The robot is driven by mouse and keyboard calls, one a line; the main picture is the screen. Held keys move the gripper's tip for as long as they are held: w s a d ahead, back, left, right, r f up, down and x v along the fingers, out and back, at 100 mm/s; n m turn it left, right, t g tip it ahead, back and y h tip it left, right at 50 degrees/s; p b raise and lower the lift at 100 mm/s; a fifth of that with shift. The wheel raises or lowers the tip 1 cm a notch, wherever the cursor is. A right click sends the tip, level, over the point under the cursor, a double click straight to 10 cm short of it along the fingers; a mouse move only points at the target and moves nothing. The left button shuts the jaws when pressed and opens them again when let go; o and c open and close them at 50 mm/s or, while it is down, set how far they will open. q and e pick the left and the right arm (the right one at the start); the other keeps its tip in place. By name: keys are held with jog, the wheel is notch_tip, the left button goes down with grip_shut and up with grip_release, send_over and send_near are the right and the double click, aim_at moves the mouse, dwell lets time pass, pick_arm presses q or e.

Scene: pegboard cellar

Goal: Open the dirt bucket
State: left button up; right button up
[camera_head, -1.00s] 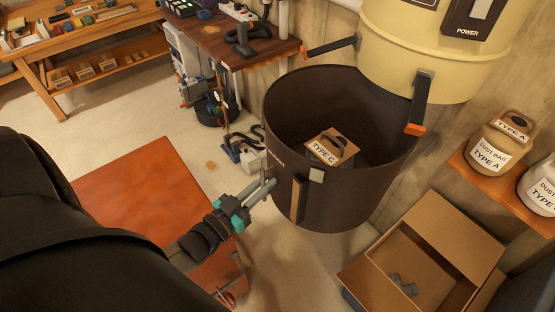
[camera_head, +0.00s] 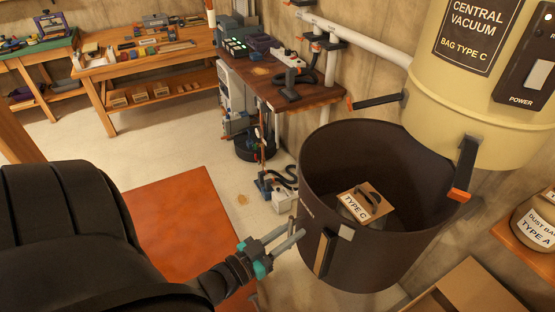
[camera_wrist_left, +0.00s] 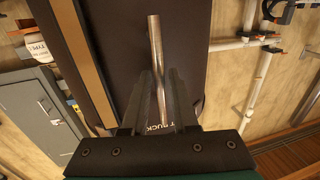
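My left gripper (camera_head: 297,231) is at the bucket's near left side, by a tan vertical strip (camera_head: 325,252). Its fingers look apart. In the left wrist view, a thin metal rod (camera_wrist_left: 154,45) shows between the fingers, with the dark bucket wall (camera_wrist_left: 110,60) behind. Whether the fingers touch the rod is unclear. My right gripper is out of view.
Black latches with orange tips (camera_head: 464,170) (camera_head: 376,102) stick out from the vacuum body. A wooden shelf with dust bag jars (camera_head: 537,225) is at right, above an open cardboard box (camera_head: 470,290). A dark-topped workbench (camera_head: 310,95) stands behind. Floor at left is mostly clear.

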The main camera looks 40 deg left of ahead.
pick_arm(q)
jog(key=s+a+b, duration=0.1)
jog(key=s+a, duration=0.1)
jog(key=s, duration=1.3)
jog(key=shift+a, duration=0.15)
